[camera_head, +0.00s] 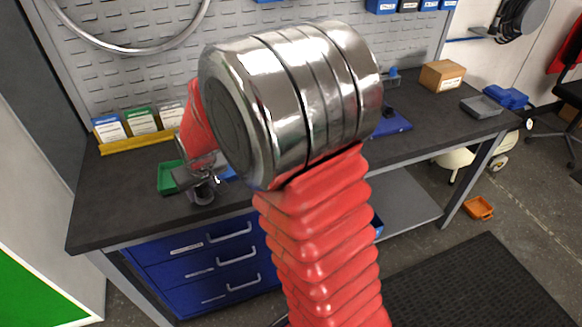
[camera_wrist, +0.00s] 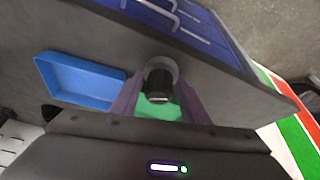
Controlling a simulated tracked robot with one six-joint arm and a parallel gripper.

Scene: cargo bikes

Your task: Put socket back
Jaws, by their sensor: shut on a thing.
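My gripper (camera_head: 192,178) is over the left part of the workbench, partly hidden behind my own arm in the head view. In the wrist view its two fingers (camera_wrist: 158,97) are closed around a small dark socket (camera_wrist: 160,82) with a grey rim. The socket also shows in the head view (camera_head: 203,195), below the gripper near the bench's front edge. I cannot tell whether it touches the bench top. A green tray (camera_head: 167,180) lies just left of the gripper. It shows between the fingers in the wrist view (camera_wrist: 155,107). A blue tray (camera_wrist: 80,80) lies beside it.
The dark workbench (camera_head: 110,205) has blue drawers (camera_head: 215,265) below. Several boxes (camera_head: 142,121) stand on a yellow rack (camera_head: 150,141) at the back left. A cardboard box (camera_head: 441,75) and a grey tray (camera_head: 482,106) lie at the right. The front left bench top is clear.

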